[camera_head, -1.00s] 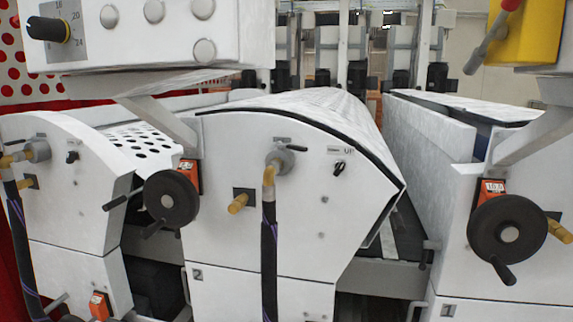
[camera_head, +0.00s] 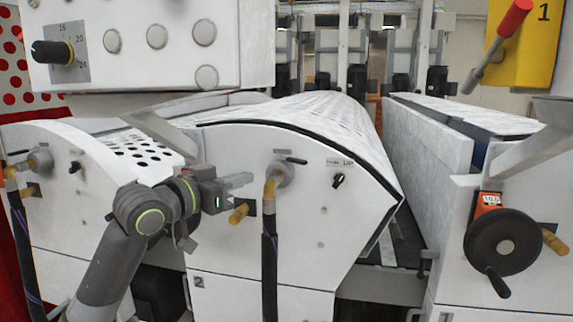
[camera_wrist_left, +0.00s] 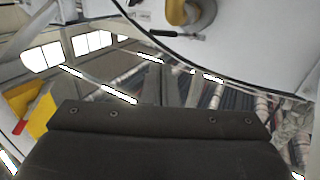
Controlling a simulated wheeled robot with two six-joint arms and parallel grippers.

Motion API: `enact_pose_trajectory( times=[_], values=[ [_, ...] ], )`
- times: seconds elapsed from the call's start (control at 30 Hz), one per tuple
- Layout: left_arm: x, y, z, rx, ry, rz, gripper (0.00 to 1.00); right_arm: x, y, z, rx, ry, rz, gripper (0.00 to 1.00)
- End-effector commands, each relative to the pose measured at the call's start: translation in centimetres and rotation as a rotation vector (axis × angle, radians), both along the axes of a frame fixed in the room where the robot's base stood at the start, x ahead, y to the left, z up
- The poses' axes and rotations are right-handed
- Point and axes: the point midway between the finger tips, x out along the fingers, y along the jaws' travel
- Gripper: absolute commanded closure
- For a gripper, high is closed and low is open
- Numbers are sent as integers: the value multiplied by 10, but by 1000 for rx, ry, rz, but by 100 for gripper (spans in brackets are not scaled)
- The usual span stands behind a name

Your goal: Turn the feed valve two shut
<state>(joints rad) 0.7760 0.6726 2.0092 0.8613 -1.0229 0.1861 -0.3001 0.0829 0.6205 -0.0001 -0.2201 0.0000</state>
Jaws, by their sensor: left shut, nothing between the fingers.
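The feed valve on unit two is a grey fitting (camera_head: 280,172) with a yellow elbow and a black hose below it. A small dark lever (camera_head: 290,157) lies nearly level above the fitting. In the left wrist view the yellow elbow (camera_wrist_left: 178,12) and the dark lever (camera_wrist_left: 176,35) show at the top. My left gripper (camera_head: 240,181) is shut and empty, its tips pointing right at the white panel, a little left of the valve and apart from it. My right gripper is not in view.
A small black knob (camera_head: 338,180) is to the right of the valve. A black handwheel (camera_head: 504,242) is on unit one, and a control box (camera_head: 150,45) hangs above.

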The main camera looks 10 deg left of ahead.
Motion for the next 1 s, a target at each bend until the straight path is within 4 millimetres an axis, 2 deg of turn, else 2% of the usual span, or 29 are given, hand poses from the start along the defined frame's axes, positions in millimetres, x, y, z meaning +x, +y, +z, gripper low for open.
enact_pose_trajectory(
  times=[0.17,0.7,1.0],
  values=[
    [16,-10,2,-7,3,-2,100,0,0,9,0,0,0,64],
    [98,-55,3,-5,5,0,100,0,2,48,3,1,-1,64],
    [119,-66,0,-1,2,2,100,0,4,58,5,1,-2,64]
  ],
)
